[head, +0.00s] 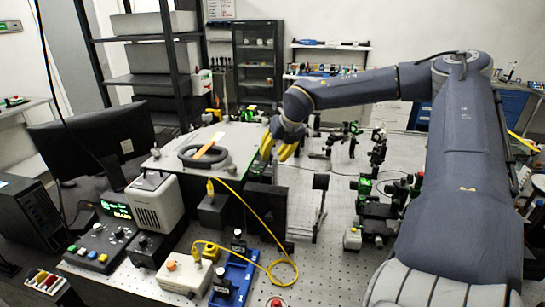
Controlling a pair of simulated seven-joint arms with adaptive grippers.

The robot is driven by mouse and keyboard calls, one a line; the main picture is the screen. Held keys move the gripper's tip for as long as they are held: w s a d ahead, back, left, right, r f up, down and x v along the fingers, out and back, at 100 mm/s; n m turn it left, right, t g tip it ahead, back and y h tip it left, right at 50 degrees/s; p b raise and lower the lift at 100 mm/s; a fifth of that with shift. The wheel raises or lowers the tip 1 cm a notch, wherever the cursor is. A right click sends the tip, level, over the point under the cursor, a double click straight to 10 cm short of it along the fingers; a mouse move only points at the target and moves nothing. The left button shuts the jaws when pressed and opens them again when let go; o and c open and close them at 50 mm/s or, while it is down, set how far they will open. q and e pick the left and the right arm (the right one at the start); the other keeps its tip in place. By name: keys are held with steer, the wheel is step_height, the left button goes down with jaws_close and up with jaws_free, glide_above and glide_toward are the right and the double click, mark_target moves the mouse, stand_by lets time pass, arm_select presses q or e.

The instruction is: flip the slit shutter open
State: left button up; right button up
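A flat, light grey-topped instrument box (228,135) stands left of centre. A dark ring (190,158) with an orange strip (209,147) across it lies on its top. I cannot make out the slit shutter for certain; it may be hidden by my gripper or too small to tell. My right gripper (276,156) has yellow fingers and points down at the right edge of the box. Its fingers look apart, with nothing seen between them. Whether it touches the box cannot be told. My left gripper is not in view.
A yellow cable (262,222) loops from the box's front to the bench. A white-grey unit (159,205), a button console (103,245) and a blue tray (236,277) stand in front. Optical mounts (378,150) crowd the perforated bench on the right. Some bench (335,270) at front centre is clear.

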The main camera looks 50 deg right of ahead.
steer(key=shift+w+f, duration=0.15)
steer(key=shift+f, duration=0.25)
